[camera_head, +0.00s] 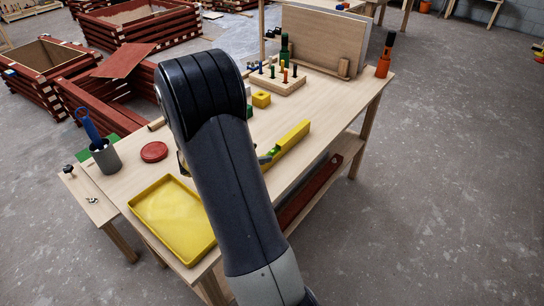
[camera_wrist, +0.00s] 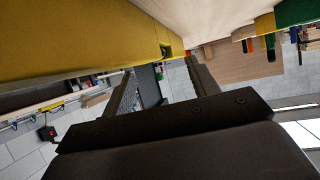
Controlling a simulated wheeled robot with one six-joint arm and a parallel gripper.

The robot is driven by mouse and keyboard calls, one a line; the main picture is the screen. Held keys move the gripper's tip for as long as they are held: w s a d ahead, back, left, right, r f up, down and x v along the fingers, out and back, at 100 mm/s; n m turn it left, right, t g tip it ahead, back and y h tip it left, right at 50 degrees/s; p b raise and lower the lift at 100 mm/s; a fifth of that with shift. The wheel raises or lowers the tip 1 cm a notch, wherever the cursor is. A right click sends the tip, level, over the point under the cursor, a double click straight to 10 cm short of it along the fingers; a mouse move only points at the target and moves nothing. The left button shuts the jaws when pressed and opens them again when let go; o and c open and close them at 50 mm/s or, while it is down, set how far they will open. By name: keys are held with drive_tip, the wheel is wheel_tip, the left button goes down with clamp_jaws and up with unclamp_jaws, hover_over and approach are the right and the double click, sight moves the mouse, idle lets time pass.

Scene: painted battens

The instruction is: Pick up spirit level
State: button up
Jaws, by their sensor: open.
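The spirit level (camera_head: 294,142) is a long yellow bar with a green vial, lying on the wooden workbench (camera_head: 335,101) right of my arm. Its near part is hidden behind my arm in the head view. In the wrist view the spirit level (camera_wrist: 75,50) is large and close, running across the upper left, with the green vial near the fingertips. My gripper (camera_wrist: 160,72) is open, its two dark fingers apart and pointing toward the level. I cannot tell whether the level lies between them. In the head view my arm mostly hides the gripper.
A yellow tray (camera_head: 172,222), a red disc (camera_head: 154,152) and a grey cup (camera_head: 105,157) stand left of my arm. A peg block (camera_head: 277,82), a yellow cube (camera_head: 261,99) and an orange bottle (camera_head: 384,62) are farther back. The bench top right of the level is clear.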

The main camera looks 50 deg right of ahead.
sight(270, 152)
drive_tip(key=x, duration=0.5)
drive_tip(key=shift+d+f+b, duration=0.1)
drive_tip(key=shift+d+b, duration=0.05)
drive_tip(key=shift+b, duration=0.15)
drive_tip(key=shift+s, duration=0.1)
clamp_jaws()
